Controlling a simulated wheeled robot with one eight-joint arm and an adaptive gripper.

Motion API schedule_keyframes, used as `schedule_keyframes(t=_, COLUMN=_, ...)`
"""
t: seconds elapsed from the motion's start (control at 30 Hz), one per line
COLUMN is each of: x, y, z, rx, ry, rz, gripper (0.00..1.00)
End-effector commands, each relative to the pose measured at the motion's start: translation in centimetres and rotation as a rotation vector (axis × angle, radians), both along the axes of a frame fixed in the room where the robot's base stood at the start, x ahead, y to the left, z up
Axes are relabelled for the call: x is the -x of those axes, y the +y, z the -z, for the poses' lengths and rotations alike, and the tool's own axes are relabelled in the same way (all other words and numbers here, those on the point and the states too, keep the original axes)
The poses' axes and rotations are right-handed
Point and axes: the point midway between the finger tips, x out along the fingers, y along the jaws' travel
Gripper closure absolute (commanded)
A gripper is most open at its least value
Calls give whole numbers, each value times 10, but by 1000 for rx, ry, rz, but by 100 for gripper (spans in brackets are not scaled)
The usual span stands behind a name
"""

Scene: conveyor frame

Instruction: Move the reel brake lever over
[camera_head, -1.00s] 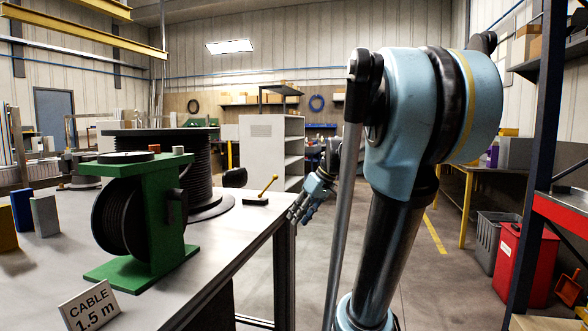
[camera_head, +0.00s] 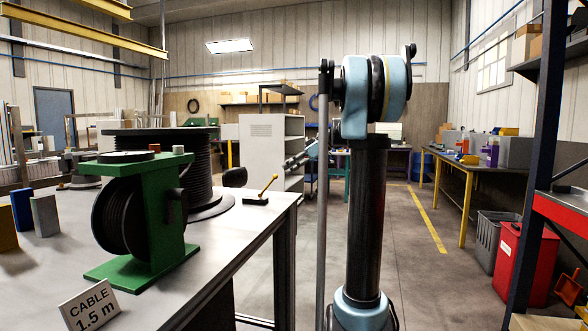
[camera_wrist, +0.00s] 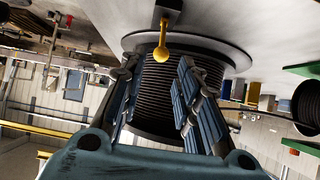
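The brake lever (camera_head: 268,186) is a yellow rod with a round knob on a black base. It stands on the bench near its right edge, beside the big dark cable reel (camera_head: 197,165), and leans up to the right. In the wrist view the lever's yellow knob (camera_wrist: 163,53) shows centrally, just beyond my fingertips, with the cable reel (camera_wrist: 180,85) behind. My gripper (camera_wrist: 159,68) is open and empty, its fingers spread either side of the knob's line. In the head view my gripper (camera_head: 298,160) shows small, right of and above the lever, apart from it.
A green stand with a smaller black reel (camera_head: 145,205) stands nearer on the bench (camera_head: 235,243). A sign reading "CABLE 1.5 m" (camera_head: 90,304) is at the front. Blue, grey and yellow blocks (camera_head: 22,210) stand at left. Open floor (camera_head: 405,255) lies right of the bench.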

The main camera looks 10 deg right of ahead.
Motion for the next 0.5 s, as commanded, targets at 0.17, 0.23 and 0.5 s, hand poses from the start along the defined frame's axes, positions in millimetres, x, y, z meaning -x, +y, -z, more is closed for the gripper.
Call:
schedule_keyframes(t=0.17, x=-6, y=17, z=12, rx=0, ry=0, rz=-3, gripper=70)
schedule_keyframes(t=0.23, x=-8, y=24, z=17, rx=1, ry=1, rz=-2, gripper=70)
schedule_keyframes(t=0.5, x=-18, y=49, z=36, rx=1, ry=1, rz=-3, gripper=70)
